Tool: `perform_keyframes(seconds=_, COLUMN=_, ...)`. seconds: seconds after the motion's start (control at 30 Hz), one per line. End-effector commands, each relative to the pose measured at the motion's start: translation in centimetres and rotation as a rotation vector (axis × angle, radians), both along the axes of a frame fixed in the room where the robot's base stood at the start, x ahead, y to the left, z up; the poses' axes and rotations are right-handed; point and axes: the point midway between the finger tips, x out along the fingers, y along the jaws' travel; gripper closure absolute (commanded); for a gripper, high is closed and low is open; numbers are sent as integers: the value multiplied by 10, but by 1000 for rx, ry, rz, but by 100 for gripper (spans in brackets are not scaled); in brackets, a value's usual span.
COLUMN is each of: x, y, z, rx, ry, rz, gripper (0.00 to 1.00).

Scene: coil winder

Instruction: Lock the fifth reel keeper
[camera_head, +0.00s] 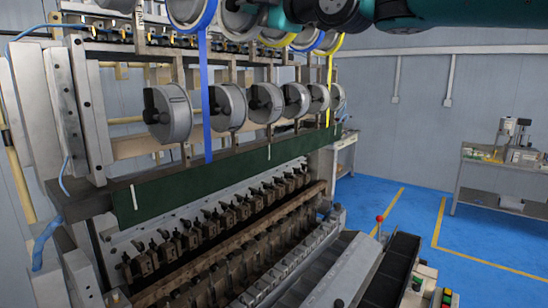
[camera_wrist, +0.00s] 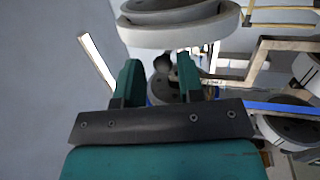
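In the wrist view my gripper (camera_wrist: 158,72) has two teal fingers standing apart with a gap between them. A dark rounded knob, seemingly a reel keeper (camera_wrist: 163,62), shows in line with that gap, near the fingertips. I cannot tell whether either finger touches it. A pale reel (camera_wrist: 180,32) is just beyond the fingers. In the head view a lower row of grey reels (camera_head: 178,113) has black keepers (camera_head: 152,106) on the front. An upper row of reels (camera_head: 240,22) is cut off by the top edge. Which keeper is the fifth is not clear.
My arm crosses the top right of the head view, close to the upper reels. A blue strap (camera_head: 206,95) and a yellow strap (camera_head: 329,90) hang between reels. A dark green rail (camera_head: 215,175) runs below. A side table (camera_head: 480,165) stands right; blue floor is clear.

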Motion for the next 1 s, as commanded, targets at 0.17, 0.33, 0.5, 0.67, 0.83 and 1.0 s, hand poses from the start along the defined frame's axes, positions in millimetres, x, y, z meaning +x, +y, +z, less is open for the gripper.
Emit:
perform_keyframes(seconds=0.17, x=1, y=1, z=-1, rx=1, ry=3, rz=2, gripper=90)
perform_keyframes(seconds=0.33, x=1, y=1, z=0, rx=3, ry=0, rz=1, gripper=90)
perform_keyframes(seconds=0.5, x=0, y=1, z=1, rx=5, ry=-2, rz=1, gripper=90)
perform_keyframes(seconds=0.67, x=-1, y=0, z=2, rx=6, ry=-4, rz=1, gripper=90)
perform_keyframes(seconds=0.83, x=-3, y=-4, z=2, rx=7, ry=-6, rz=0, gripper=90)
perform_keyframes(seconds=1.0, x=-6, y=-9, z=2, rx=7, ry=-7, rz=-1, gripper=90)
